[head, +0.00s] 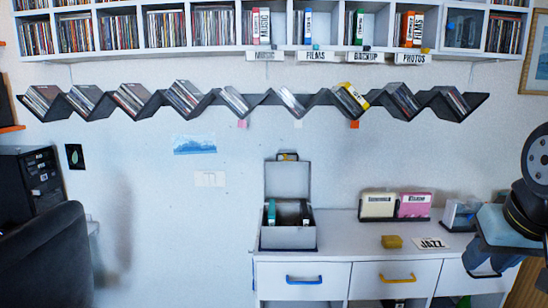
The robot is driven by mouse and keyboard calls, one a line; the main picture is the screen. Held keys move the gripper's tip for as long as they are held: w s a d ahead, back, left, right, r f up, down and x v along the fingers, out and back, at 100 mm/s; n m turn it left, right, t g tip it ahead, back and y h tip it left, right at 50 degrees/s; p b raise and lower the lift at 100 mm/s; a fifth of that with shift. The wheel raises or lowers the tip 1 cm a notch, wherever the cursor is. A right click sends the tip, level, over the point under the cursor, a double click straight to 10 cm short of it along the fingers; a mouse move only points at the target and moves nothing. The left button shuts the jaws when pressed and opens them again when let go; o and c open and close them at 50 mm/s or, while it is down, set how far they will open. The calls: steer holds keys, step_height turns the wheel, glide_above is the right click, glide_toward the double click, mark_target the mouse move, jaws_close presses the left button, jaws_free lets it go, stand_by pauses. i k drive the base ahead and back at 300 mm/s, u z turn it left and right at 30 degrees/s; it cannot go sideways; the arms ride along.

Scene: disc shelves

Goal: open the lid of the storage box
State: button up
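The grey storage box (288,238) stands on the left end of the white cabinet top. Its lid (288,180) stands upright at the back, so the box is open. A small dark latch with a yellowish part (288,157) shows at the lid's top edge. A teal item (271,212) and dark items are inside the box. My arm is at the right edge, well apart from the box, with its end (494,232) over the right part of the cabinet.
A yellow block (391,242) and a JAZZ card (432,243) lie on the cabinet top (345,238). Cream (377,205) and pink (414,205) box files stand behind. A zigzag disc shelf (262,99) hangs above. A dark chair (45,255) is at lower left.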

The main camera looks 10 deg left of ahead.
mark_target(285, 182)
steer(key=z, duration=0.1)
steer(key=i, duration=0.15)
steer(key=u, duration=3.15)
steer(key=i, duration=1.05)
steer(key=z, duration=2.65)
